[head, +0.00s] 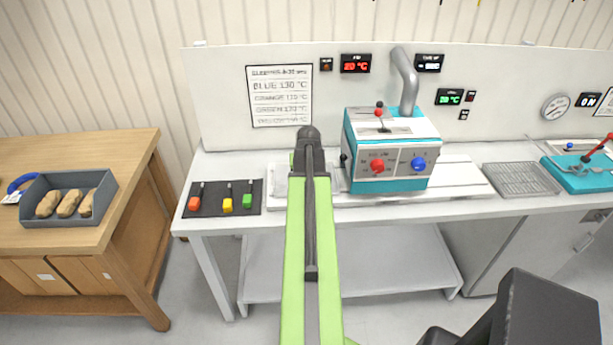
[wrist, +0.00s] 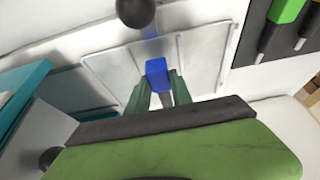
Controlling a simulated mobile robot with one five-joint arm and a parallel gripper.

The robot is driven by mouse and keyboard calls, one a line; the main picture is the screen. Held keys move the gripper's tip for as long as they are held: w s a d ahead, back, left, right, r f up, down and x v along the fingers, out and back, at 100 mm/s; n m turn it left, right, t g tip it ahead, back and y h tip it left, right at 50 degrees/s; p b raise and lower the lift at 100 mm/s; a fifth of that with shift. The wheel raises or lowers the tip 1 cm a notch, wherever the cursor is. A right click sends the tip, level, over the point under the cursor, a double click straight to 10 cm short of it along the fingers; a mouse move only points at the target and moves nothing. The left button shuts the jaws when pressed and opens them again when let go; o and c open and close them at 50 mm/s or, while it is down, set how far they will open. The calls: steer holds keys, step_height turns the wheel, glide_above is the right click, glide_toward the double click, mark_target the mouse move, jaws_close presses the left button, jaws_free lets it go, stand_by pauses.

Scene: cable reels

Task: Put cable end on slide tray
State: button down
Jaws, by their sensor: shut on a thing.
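My gripper (wrist: 158,94) is shut on a blue cable end (wrist: 157,72), seen in the wrist view. The slide tray (wrist: 105,65) is a pale, flat, rimmed plate behind the blue cable end there. I cannot tell whether the cable end touches it. In the head view part of the tray (head: 277,180) shows left of the teal and white machine (head: 390,155). My green arm covers the middle of that view and hides the gripper and the blue cable end.
A dark round knob (wrist: 135,12) is at the top of the wrist view. A wooden table (head: 110,160) with a grey bin (head: 55,218) stands left. A metal grille (head: 520,180) lies right of the machine.

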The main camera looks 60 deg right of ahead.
steer(key=shift+f+b, duration=1.25)
steer(key=shift+f, duration=0.1)
steer(key=c, duration=1.1)
jaws_free()
steer(key=shift+r, duration=0.1)
steer(key=shift+o, duration=0.2)
steer(key=w+d+r+p+v, duration=0.1)
steer(key=p+v, duration=1.2)
steer(key=w+d+r+p+v, duration=0.1)
steer(key=d+p+v, duration=0.1)
steer(key=p+v, duration=1.2)
steer(key=shift+w+d+r, duration=0.15)
steer(key=shift+w+r, duration=0.05)
steer(key=shift+w, duration=0.05)
